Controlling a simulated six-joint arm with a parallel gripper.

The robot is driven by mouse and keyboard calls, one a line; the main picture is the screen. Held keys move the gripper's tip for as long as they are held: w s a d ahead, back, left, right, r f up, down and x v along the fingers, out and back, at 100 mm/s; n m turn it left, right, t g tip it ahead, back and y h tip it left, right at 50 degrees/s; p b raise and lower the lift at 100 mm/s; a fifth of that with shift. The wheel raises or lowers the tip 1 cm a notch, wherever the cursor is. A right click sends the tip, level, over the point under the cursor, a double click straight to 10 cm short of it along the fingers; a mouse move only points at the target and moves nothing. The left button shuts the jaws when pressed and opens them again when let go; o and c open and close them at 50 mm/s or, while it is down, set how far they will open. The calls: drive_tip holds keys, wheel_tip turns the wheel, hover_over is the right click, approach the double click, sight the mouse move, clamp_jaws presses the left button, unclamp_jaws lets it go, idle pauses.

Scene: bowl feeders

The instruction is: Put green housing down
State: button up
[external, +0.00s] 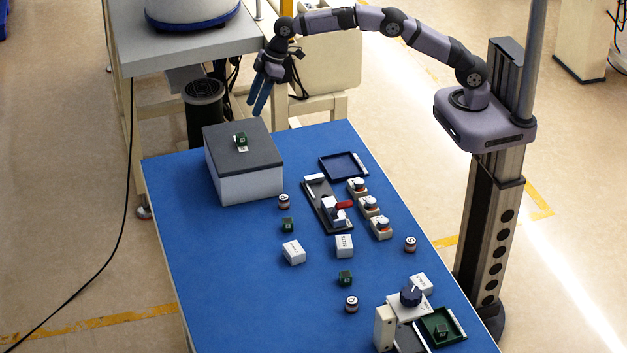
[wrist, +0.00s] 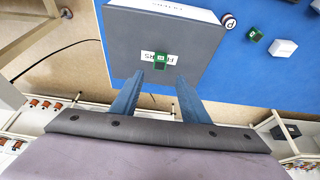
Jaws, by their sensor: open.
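A small green housing (external: 240,140) sits on the dark grey lid of a white box (external: 250,187), over a white printed label. In the wrist view the green housing (wrist: 161,60) lies just beyond my fingertips, roughly in line with the gap between them. My gripper (external: 258,100) hangs above and behind the box, off the table's far edge. Its two blue fingers (wrist: 159,79) are apart with nothing between them, and they do not touch the housing. Other green housings stand on the blue table (external: 200,270), one (external: 288,225) near the middle and one (external: 345,279) farther forward.
A green tray (external: 460,332) at the front right holds another green part. A dark blue tray (external: 343,165), a black fixture (external: 318,205), white blocks and small round parts occupy the table's right half. The left front of the table is clear. A bowl feeder (external: 192,12) stands behind.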

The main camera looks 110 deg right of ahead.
drive_tip(key=shift+s+r, duration=0.15)
drive_tip(key=shift+r, duration=0.25)
drive_tip(key=s+a+f+g, duration=0.1)
drive_tip(key=s+a+g, duration=0.1)
drive_tip(key=s+a, duration=1.2)
drive_tip(key=s+a+f+g, duration=0.1)
drive_tip(key=s+a+f, duration=0.1)
drive_tip(key=s, duration=1.1)
drive_tip(key=s+a+f+g, duration=0.1)
drive_tip(key=s+f, duration=0.3)
drive_tip(key=s, duration=0.9)
drive_tip(key=shift+a, duration=0.85)
drive_tip(key=shift+o, duration=0.6)
drive_tip(key=shift+w, duration=0.1)
